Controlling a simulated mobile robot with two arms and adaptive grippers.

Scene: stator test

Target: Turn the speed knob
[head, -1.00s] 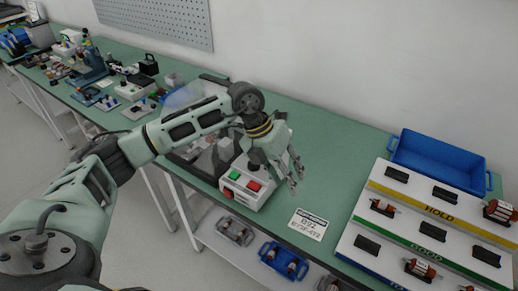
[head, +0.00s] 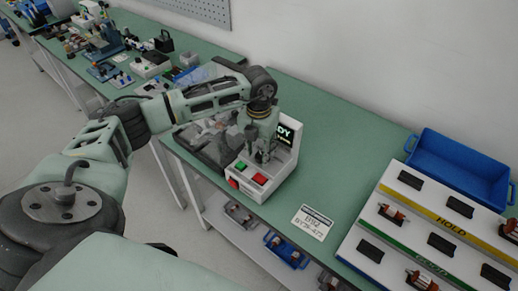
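The white control box (head: 281,172) stands on the green bench at its front edge. It has a green button (head: 241,167), a red button (head: 260,179), a red round button (head: 233,183) on its front and a dark display (head: 286,134) with the letters "DY" showing. My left gripper (head: 260,157) points down over the box's panel, in front of the display and behind the buttons. The speed knob cannot be made out; the gripper covers that part of the panel. The finger gap and any contact are too small to tell. My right gripper is not in view.
A label card (head: 312,223) lies right of the box. A blue bin (head: 459,170) and a sorting rack (head: 404,233) with motor parts stand at the right. Dark equipment (head: 208,145) sits left of the box. Bench behind the box's right side is clear.

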